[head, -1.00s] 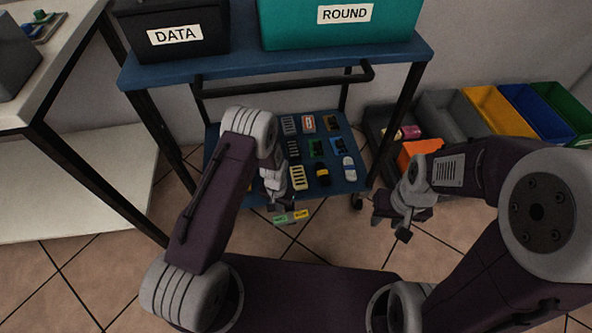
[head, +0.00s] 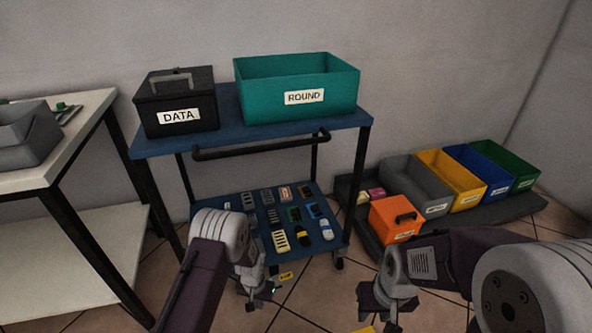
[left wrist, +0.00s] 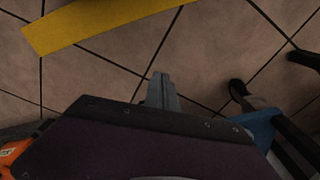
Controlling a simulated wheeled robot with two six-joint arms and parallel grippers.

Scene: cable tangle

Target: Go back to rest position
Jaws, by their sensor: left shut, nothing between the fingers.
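My left gripper (head: 262,297) hangs in front of the cart's lower shelf in the head view. In the left wrist view its fingers (left wrist: 161,88) are together with nothing between them, above the tiled floor. My right gripper (head: 385,312) points down at the lower middle of the head view, right of the left one. Its fingertips are too dark and small to tell whether they are apart. A small yellow piece (head: 286,276) shows beside the left gripper; I cannot tell whether it touches.
A blue cart (head: 262,134) carries a black DATA box (head: 178,92) and a teal ROUND bin (head: 298,82). Several connectors lie on its lower shelf. An orange box (head: 392,222) and coloured bins stand right. A white table is left. A yellow strip (left wrist: 95,27) lies on the floor.

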